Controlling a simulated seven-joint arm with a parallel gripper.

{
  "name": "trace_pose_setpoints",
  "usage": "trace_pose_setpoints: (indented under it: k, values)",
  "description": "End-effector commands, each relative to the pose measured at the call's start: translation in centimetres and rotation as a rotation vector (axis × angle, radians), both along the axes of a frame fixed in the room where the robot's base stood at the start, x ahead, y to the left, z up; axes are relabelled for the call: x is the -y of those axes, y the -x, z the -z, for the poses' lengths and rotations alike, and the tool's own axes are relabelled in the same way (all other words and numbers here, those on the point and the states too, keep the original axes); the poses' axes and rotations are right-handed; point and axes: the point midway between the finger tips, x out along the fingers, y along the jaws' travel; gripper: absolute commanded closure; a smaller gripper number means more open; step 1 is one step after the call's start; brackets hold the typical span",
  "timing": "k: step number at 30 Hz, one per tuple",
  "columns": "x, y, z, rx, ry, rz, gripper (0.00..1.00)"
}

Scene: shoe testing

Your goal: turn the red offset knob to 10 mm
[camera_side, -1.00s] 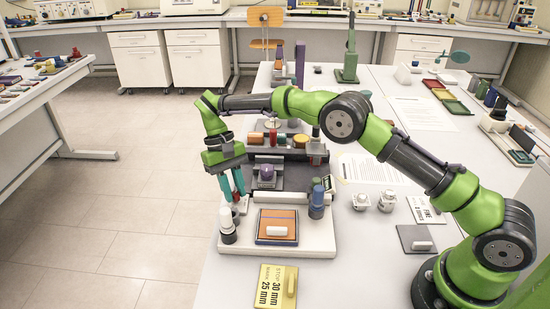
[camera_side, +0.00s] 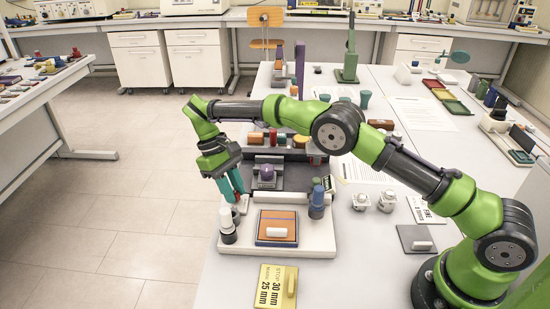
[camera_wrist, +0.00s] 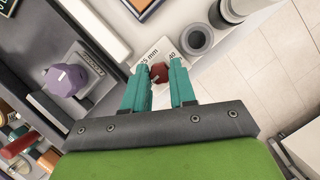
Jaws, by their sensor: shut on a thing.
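The red offset knob (camera_wrist: 159,73) is a small dark-red faceted knob on a white dial plate (camera_wrist: 147,56) in the wrist view. Numbers ending in "mm" and "40" show on the plate beside it, but the knob's exact setting cannot be read. My gripper (camera_wrist: 159,72) has its two teal fingers on either side of the knob, shut on it. In the side view my gripper (camera_side: 238,194) leans down at the left edge of the test rig (camera_side: 285,238).
A purple knob (camera_wrist: 68,80) sits left of the fingers in the wrist view. A white-topped cylinder (camera_side: 227,219) stands close in front of the gripper, and a blue one (camera_side: 317,201) stands to the right. A yellow sign (camera_side: 275,287) lies in front. Floor is open on the left.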

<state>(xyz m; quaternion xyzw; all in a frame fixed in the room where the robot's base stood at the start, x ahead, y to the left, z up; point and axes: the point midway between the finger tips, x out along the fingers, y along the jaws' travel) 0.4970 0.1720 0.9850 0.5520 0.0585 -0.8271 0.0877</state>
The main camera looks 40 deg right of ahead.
Motion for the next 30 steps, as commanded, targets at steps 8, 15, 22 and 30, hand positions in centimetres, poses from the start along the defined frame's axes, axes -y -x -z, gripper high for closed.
trace_pose_setpoints:
  k: [8,15,22,30]
  values:
    - [0.0,-0.1,-0.1,0.007,0.000,-0.003,0.56]
    - [0.0,-0.1,0.0,0.003,0.000,0.000,0.49]
    - [0.0,-0.1,-1.0,0.005,-0.001,-0.001,0.49]
    - [0.3,0.5,-3.8,0.001,0.001,-0.003,0.49]
